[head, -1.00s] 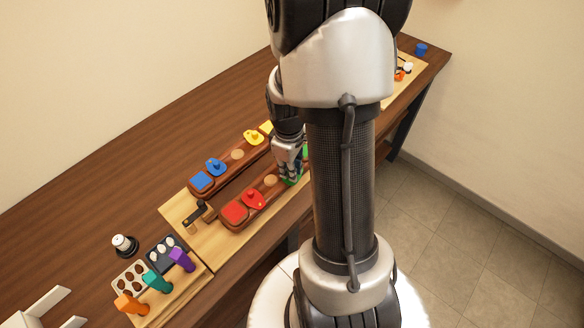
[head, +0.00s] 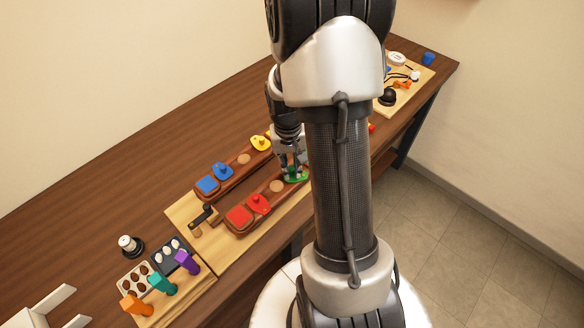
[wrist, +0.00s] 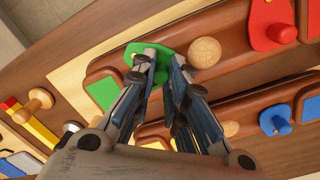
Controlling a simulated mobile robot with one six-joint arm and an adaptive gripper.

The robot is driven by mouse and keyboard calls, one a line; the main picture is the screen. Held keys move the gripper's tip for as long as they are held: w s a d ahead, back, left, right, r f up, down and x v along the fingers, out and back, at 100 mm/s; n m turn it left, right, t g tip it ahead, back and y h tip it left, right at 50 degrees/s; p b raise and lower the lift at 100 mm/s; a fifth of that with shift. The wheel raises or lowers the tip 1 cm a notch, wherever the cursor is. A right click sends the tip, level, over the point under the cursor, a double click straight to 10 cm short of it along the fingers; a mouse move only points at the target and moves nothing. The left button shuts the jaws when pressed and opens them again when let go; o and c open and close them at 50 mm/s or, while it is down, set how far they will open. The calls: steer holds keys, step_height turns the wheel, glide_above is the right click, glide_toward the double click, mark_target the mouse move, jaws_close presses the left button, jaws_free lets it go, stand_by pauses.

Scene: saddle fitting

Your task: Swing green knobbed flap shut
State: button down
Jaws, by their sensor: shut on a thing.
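The green knobbed flap (wrist: 167,57) lies on a long reddish-brown wooden rail, between a round cork disc (wrist: 205,52) and a green square (wrist: 103,90). The green square is uncovered. My gripper (wrist: 146,68) is shut on the flap's knob, which the fingers mostly hide. In the head view, the flap (head: 296,178) shows as a green patch under my gripper (head: 291,171); my arm hides the rail beyond it.
On the same rail are a red knobbed flap (head: 259,204) and a red square (head: 239,216). A parallel rail carries a blue flap (head: 222,170) and a yellow flap (head: 260,143). A black-handled latch (head: 202,217) stands at the board's near end. Bare table lies behind the rails.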

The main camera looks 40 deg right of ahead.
steer(key=m, duration=0.3)
steer(key=d+m, duration=0.1)
steer(key=shift+w+m, duration=0.3)
steer(key=shift+w, duration=0.1)
steer(key=shift+w+d+m+p, duration=0.1)
steer(key=shift+d+m+p, duration=0.15)
steer(key=shift+m, duration=0.7)
steer(key=shift+w+d+m+p, duration=0.1)
steer(key=shift+d+m, duration=0.25)
steer(key=shift+m, duration=0.6)
steer(key=c, duration=1.5)
jaws_free()
steer(key=shift+c, duration=0.2)
steer(key=shift+r, duration=0.15)
step_height(320, 180, up, 12)
steer(key=shift+w, duration=0.2)
